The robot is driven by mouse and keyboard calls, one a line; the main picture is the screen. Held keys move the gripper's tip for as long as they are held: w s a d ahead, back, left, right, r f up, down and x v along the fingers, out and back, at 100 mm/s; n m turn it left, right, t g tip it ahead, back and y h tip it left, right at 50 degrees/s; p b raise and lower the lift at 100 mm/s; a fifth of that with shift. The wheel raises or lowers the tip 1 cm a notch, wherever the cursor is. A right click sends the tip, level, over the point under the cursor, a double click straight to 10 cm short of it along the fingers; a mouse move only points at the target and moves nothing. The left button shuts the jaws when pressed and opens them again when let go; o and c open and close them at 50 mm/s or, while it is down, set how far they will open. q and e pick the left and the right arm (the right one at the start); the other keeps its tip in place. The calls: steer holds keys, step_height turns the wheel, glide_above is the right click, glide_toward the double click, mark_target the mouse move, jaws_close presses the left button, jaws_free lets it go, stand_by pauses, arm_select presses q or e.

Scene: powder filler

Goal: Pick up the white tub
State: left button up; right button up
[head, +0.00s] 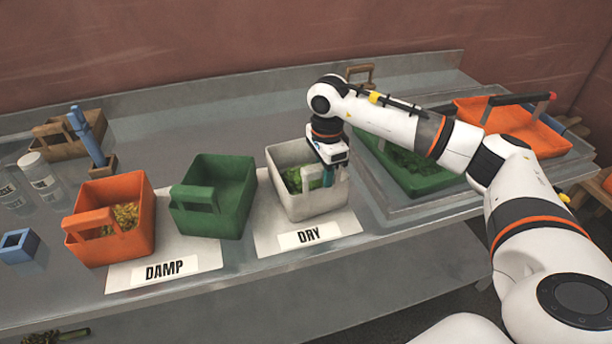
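The white tub (312,204) stands on the mat labelled DRY (266,225), with green matter visible inside it. My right gripper (328,180) points down at the tub's right side, its lower end at or inside the rim. The fingers are small and partly hidden, so I cannot tell whether they are open or shut, or whether they touch the tub wall. The tub looks upright on the mat. My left gripper does not show.
A green tub (212,196) stands left of the white tub, and an orange tub (112,217) with yellowish contents is farther left by the DAMP mat (205,254). A green tray (430,180) and an orange tray (530,125) lie right, beneath or behind my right arm.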

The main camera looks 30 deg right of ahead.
jaws_close()
steer(key=shift+r, duration=0.1)
